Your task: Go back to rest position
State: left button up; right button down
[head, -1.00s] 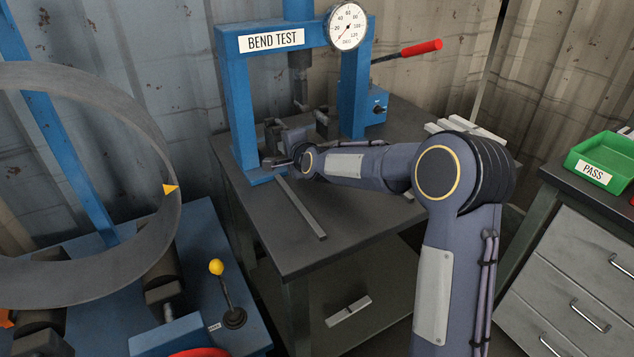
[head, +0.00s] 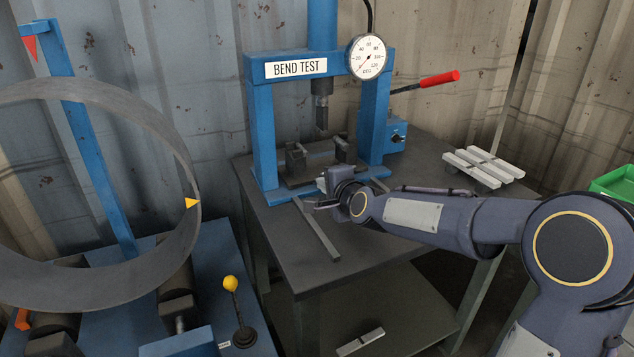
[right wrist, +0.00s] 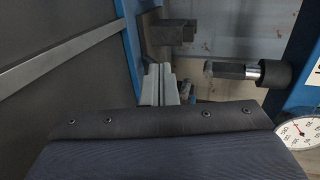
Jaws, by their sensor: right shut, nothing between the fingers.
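My right gripper (head: 322,202) is just in front of the blue bend-test press (head: 263,130), above the table (head: 285,245). My right arm comes in from the right. The gripper is small and partly hidden by its own wrist in the head view. In the right wrist view its pale fingers (right wrist: 159,84) are together with nothing between them. My left gripper is in neither view.
A flat metal strip (head: 316,228) lies on the table just before the gripper. Pale bars (head: 483,166) lie at the table's right. A large steel ring (head: 180,150) and a yellow-knobbed lever (head: 231,284) stand left. A green bin (head: 615,182) is at the right edge.

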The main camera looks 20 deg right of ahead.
jog(key=s+n+g, duration=0.1)
jog(key=s+n, duration=0.1)
jog(key=s, duration=0.3)
jog(key=s+a+n+g+y, duration=0.1)
jog(key=s+n, duration=0.1)
jog(key=s, duration=0.4)
jog(key=s+f+n+g, duration=0.1)
jog(key=s+n, duration=0.1)
jog(key=s, duration=0.3)
jog(key=shift+s+a+n+g+y, duration=0.15)
jog(key=shift+s+n+g+y, duration=0.15)
jog(key=shift+s+n+y, duration=0.1)
jog(key=s+a+f+n+g, duration=0.2)
jog(key=s+f+n+g, duration=0.15)
jog(key=s, duration=0.65)
jog(key=s+a+f+n+g, duration=0.15)
jog(key=s+f+n, duration=0.35)
jog(key=s, duration=0.6)
notch_tip(320, 180, up, 14)
jog(key=p, duration=1.4)
jog(key=shift+d+y, duration=0.2)
jog(key=shift+y, duration=0.2)
jog(key=shift+s+f, duration=0.1)
jog(key=shift+f, duration=0.05)
